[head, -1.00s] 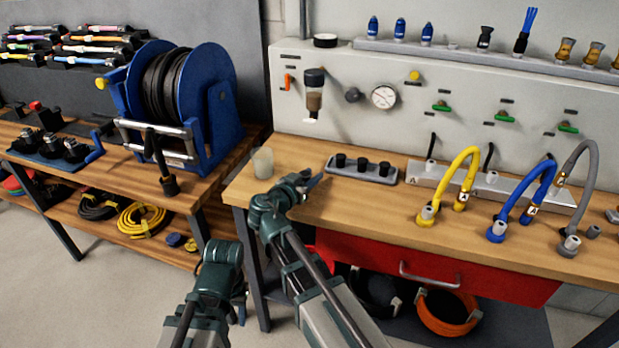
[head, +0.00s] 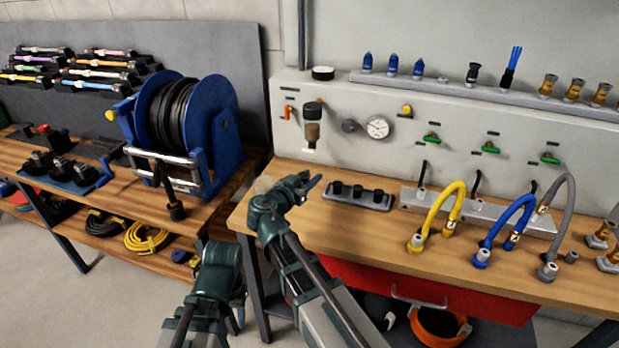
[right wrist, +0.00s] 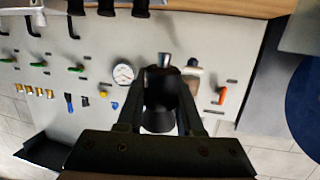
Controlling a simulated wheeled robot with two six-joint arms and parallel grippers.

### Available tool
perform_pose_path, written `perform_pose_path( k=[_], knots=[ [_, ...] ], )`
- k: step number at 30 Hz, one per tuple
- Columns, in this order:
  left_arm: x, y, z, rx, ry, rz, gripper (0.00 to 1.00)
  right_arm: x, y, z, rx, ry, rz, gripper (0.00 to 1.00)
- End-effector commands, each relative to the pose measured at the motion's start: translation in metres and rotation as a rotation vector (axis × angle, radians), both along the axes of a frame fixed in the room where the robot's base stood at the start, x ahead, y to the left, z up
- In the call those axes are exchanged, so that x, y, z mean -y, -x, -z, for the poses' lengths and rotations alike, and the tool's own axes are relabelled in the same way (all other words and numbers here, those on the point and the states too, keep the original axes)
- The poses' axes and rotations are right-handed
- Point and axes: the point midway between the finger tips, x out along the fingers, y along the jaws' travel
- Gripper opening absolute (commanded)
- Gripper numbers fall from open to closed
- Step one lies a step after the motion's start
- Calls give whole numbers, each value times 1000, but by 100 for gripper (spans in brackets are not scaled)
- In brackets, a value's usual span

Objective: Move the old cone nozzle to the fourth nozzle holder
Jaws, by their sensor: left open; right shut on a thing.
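My right gripper (head: 315,183) is over the left end of the right-hand bench. In the right wrist view it is shut on a dark, cone-shaped nozzle (right wrist: 158,119), whose wide end faces the gripper base. The nozzle is hard to make out in the head view. The ledge (head: 480,94) on the back panel carries a row of nozzles: three blue ones at left, then a spot with only a small light peg (head: 443,80), then a black nozzle (head: 472,74). My left gripper (head: 237,312) is low in front of the benches, its fingers mostly hidden behind the wrist.
A black three-post rack (head: 358,196) stands beside my right gripper. Yellow (head: 437,218), blue (head: 503,231) and grey hoses arch over the bench. A gauge (head: 377,127) and green valves are on the panel. A blue hose reel (head: 185,128) stands left.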

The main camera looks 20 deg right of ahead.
Motion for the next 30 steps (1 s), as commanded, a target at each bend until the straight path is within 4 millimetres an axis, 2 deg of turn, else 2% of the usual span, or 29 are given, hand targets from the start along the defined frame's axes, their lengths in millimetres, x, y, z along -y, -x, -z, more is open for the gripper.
perform_pose_path(
  k=[8, 11, 21, 30],
  knots=[
    [0, 0, -4, 0, 0, 0, 50, 0, 0, -4, 0, 0, 0, 0],
    [0, 0, -14, 0, 0, 0, 50, 0, 0, -14, 0, 0, 0, 0],
    [0, 0, -67, 0, 0, 0, 50, 0, 0, -67, 0, 0, 0, 0],
    [0, 0, -69, 0, 0, 0, 50, 0, 0, -69, 0, 0, 0, 0]
  ],
)
